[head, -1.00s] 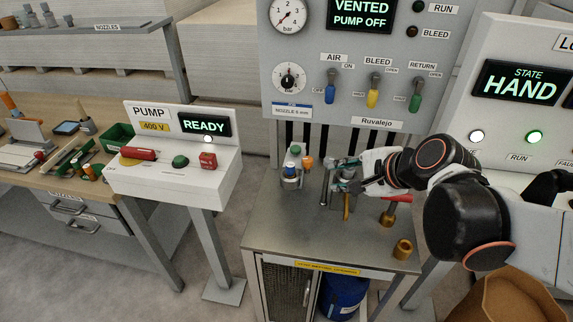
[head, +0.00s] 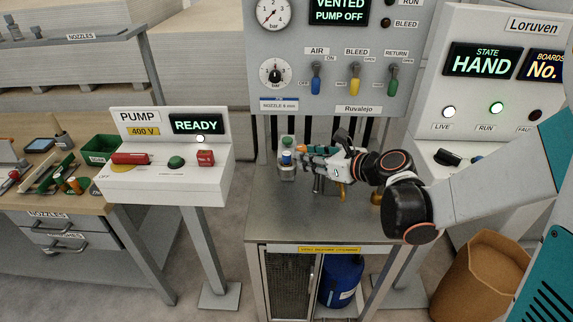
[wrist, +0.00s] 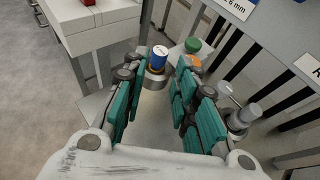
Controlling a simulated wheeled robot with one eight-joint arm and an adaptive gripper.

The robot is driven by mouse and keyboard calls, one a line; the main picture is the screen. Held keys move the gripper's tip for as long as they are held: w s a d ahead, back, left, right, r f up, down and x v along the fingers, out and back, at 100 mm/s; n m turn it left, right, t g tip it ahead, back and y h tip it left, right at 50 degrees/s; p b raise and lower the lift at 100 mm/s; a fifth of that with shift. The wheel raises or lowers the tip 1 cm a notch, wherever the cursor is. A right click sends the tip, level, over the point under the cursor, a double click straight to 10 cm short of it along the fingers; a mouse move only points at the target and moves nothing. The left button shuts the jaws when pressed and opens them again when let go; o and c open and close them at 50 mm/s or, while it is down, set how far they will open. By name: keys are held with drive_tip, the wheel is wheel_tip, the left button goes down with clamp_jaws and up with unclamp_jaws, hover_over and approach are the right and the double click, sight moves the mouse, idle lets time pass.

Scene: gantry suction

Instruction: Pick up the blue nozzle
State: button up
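The blue nozzle (wrist: 158,58) has a blue cap with a white top and stands upright in a metal holder. In the head view the blue nozzle (head: 286,158) is at the left of the steel table (head: 270,228). My gripper (wrist: 155,76) has its teal fingers spread apart and empty. The nozzle shows beyond and between the fingertips, nearer the left finger; I cannot tell if they touch. In the head view my gripper (head: 303,153) reaches in from the right, close beside the nozzle.
A green-topped nozzle (wrist: 192,45) and an orange one (wrist: 194,62) stand close behind the right finger. A grey metal post (wrist: 245,115) stands right of my gripper. The pump box (head: 165,180) is to the left. The front of the table is clear.

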sight(288, 154)
drive_tip(key=b+x, duration=0.1)
drive_tip(key=x, duration=0.3)
drive_tip(key=b+x, duration=0.1)
drive_tip(key=x, duration=0.3)
drive_tip(key=shift+f+b, duration=0.3)
drive_tip(key=shift+b, duration=0.05)
drive_tip(key=shift+c, duration=0.3)
clamp_jaws()
